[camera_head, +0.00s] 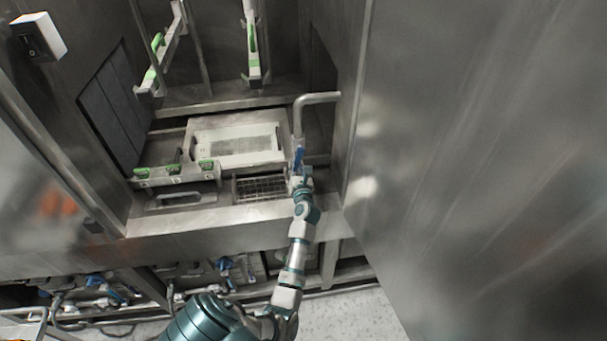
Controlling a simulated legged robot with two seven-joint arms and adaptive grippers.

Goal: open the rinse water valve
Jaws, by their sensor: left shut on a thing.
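A small blue handle (299,156) stands at the foot of a bent grey pipe (317,98), inside the open washer bay right of the white tray. My left gripper (299,174) reaches it from below and is shut on it; the fingers are small and partly hide the handle. I cannot tell how far the handle is turned. My right gripper is out of view. More blue valve handles (225,265) show low down under the front ledge, on the pipework; no label is readable on any of them.
A white tray (204,147) lies in the bay, with a wire basket (260,187) in front. Green-marked spray bars (174,171) are at the left and back. A large steel panel (480,150) closes off the right side. The front ledge (190,222) runs below my forearm.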

